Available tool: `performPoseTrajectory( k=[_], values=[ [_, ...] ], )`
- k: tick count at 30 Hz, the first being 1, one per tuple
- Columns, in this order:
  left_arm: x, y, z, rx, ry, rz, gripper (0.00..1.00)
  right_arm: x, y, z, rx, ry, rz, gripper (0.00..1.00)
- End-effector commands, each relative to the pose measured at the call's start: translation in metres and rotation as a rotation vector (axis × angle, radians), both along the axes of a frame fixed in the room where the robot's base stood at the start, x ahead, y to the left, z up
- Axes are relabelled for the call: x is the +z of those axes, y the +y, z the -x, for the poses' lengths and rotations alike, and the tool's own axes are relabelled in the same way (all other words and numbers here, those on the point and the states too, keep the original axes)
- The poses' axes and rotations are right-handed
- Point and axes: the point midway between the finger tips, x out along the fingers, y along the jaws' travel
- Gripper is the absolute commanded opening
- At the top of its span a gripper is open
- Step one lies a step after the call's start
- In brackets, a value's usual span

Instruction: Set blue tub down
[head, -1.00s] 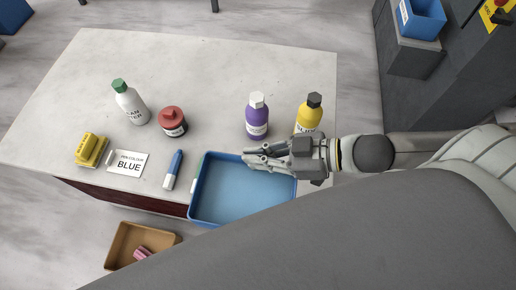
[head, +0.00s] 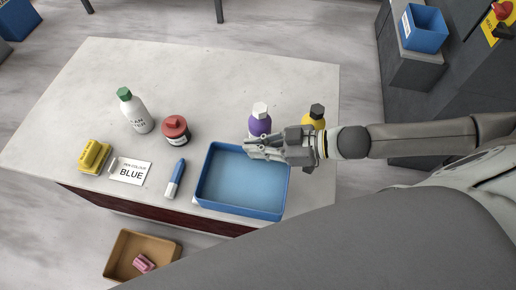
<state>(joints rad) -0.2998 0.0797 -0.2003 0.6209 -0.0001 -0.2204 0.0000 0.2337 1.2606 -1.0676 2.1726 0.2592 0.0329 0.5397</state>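The blue tub (head: 240,211) is a shallow, empty rectangular tray at the front right of the pale stone slab (head: 215,75). Its near wall lies close to the slab's front edge. I cannot tell whether its base fully touches the slab. My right gripper (head: 250,148) reaches in from the right, and its fingers lie at the tub's far rim, seemingly closed on it. The fingers hide part of that rim. My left gripper is out of view.
Behind the gripper stand a purple bottle (head: 260,122) and a yellow bottle (head: 315,118). A blue marker (head: 175,178) lies just left of the tub. A "BLUE" card (head: 130,172), yellow block (head: 94,156), red jar (head: 176,131) and white bottle (head: 135,113) are further left. A brown bin (head: 125,250) is below.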

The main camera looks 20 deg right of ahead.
Motion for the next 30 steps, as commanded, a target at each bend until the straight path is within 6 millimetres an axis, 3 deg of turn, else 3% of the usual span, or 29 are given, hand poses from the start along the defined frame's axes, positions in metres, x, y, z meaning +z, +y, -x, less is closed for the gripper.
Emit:
performPoseTrajectory(
  k=[6, 15, 22, 30],
  values=[
    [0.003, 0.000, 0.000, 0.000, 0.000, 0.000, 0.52, -0.020, -0.004, -0.021, 0.000, -0.004, -0.009, 0.00],
    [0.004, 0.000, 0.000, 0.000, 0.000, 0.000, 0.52, -0.035, -0.007, -0.032, 0.002, -0.005, -0.009, 0.00],
    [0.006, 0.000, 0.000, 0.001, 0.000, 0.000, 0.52, -0.062, -0.007, -0.031, 0.001, -0.001, -0.011, 0.00],
    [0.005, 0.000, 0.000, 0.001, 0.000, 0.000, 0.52, -0.064, -0.007, -0.031, 0.001, -0.003, -0.010, 0.00]
  ],
)
